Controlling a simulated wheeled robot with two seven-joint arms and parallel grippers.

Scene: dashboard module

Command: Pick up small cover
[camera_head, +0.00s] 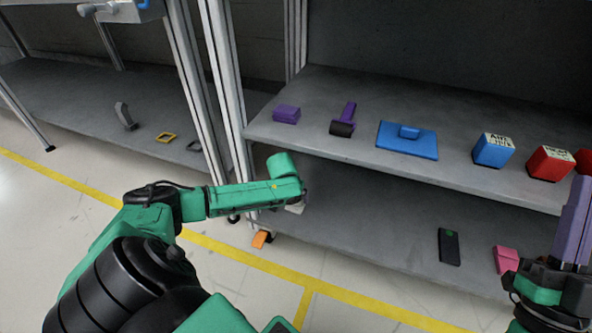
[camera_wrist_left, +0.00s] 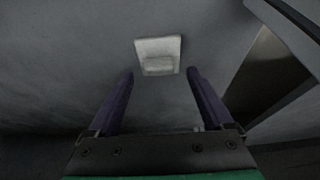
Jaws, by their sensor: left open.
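A small whitish cover (camera_wrist_left: 158,55) with a raised ridge lies on a grey surface in the left wrist view. My left gripper (camera_wrist_left: 160,73) is open, with its two purple fingers pointing toward the cover, one on each side of its near edge. Nothing is held between them. In the head view a pale piece (camera_head: 296,207), probably the same cover, shows partly behind the end of my left arm at the lower shelf; the left fingers are hidden there. My right gripper (camera_head: 574,225) is at the right edge, partly cut off, its purple fingers pointing up.
The upper shelf (camera_head: 330,85) holds a purple block (camera_head: 286,114), a purple-handled tool (camera_head: 344,120), a blue plate (camera_head: 407,140), and blue (camera_head: 493,150) and red (camera_head: 549,163) boxes. The lower shelf (camera_head: 375,225) holds a dark phone-like item (camera_head: 449,246). A metal post (camera_head: 222,85) stands left.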

